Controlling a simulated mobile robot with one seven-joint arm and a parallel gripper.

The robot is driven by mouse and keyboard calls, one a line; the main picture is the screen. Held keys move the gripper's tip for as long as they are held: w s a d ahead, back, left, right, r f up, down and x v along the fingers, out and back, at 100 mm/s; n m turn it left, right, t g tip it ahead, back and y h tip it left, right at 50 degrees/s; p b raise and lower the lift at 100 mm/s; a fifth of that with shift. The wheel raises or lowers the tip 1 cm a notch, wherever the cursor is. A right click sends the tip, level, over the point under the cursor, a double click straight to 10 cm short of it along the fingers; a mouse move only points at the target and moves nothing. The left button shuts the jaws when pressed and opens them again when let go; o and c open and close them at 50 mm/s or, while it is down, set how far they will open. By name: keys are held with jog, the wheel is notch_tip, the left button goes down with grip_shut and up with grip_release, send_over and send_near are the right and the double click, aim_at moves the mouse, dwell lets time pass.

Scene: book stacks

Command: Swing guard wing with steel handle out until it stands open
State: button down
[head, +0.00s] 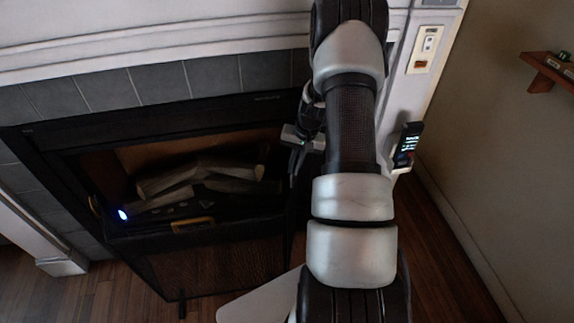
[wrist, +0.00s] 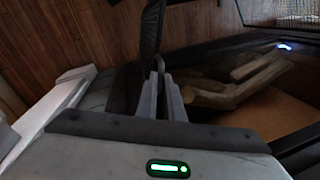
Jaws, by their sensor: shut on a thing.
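My gripper (head: 295,163) is at the right part of the fireplace opening, partly behind my arm in the head view. In the wrist view its two grey fingers (wrist: 163,80) are shut on a narrow dark piece. That piece belongs to a dark upright panel (wrist: 151,35), seen nearly edge-on, which looks like the guard wing.
Logs (head: 205,178) lie inside the dark fireplace (head: 60,150). A mesh panel (head: 215,265) with a yellow bar (head: 193,226) stands in front at lower left. A wall post (head: 430,50) and a small shelf (head: 548,70) are at right. Wooden floor (head: 435,270) shows at lower right.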

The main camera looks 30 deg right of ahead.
jog(key=shift+s+d+m, duration=0.3)
jog(key=shift+d+m, duration=0.05)
jog(key=shift+m, duration=0.05)
jog(key=c, duration=1.9)
grip_release()
jog(key=shift+r, duration=0.15)
notch_tip(320, 180, up, 17)
jog(key=s+d+p, duration=0.2)
jog(key=p, duration=0.1)
jog(key=shift+s+d+p, duration=0.2)
jog(key=shift+d+p, duration=0.05)
jog(key=shift+p, duration=0.05)
